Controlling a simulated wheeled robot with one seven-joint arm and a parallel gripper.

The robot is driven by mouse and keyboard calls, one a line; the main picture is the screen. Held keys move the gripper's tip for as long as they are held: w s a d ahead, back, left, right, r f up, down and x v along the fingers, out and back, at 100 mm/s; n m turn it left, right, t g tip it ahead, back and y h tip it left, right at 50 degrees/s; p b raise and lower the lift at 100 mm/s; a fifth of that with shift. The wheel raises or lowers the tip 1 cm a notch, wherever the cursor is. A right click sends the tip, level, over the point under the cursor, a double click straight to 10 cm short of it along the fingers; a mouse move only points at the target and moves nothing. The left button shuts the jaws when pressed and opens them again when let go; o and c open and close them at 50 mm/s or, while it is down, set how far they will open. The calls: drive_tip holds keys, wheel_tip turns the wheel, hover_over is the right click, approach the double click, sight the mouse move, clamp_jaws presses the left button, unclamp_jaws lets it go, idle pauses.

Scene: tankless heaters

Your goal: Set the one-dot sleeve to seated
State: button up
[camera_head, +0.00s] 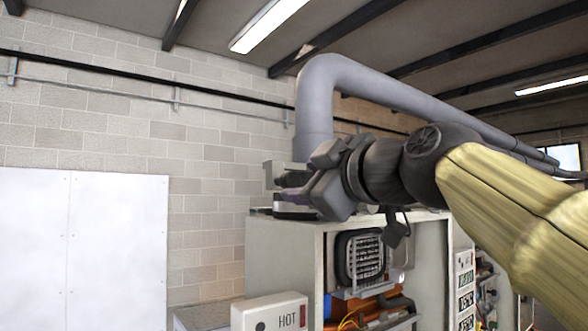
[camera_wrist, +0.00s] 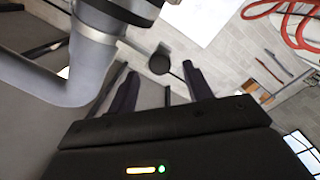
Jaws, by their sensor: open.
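A wide grey pipe (camera_head: 313,105) bends over and comes down behind my gripper (camera_head: 284,178) in the head view. In the wrist view the pipe (camera_wrist: 60,75) is at the left, with a paler grey band (camera_wrist: 95,28) around it near a dark end. I cannot tell whether this band is the one-dot sleeve, as no dot mark shows. My gripper's fingers (camera_wrist: 160,78) are apart, with nothing visibly held. A small dark round thing (camera_wrist: 160,63) shows between and beyond them. The pipe's lower end is hidden behind my gripper in the head view.
A pale cabinet (camera_head: 285,265) stands below my gripper, with a dark grille (camera_head: 362,258) and wiring in its open front. A white box marked HOT (camera_head: 270,314) stands before it. A white panel (camera_head: 80,250) is at the left. A red hose (camera_wrist: 290,20) shows in the wrist view.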

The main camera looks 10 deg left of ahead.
sight(294, 181)
drive_tip(key=p+x, duration=0.3)
drive_tip(key=x, duration=0.4)
drive_tip(key=shift+f, duration=0.1)
clamp_jaws()
wheel_tip(294, 181, down, 3)
drive_tip(key=b, duration=0.4)
drive_tip(key=shift+w+f, duration=0.1)
drive_tip(key=shift+f, duration=0.15)
drive_tip(key=shift+c, duration=1.2)
unclamp_jaws()
drive_tip(key=shift+o, duration=1.2)
drive_tip(key=shift+a+r, duration=0.1)
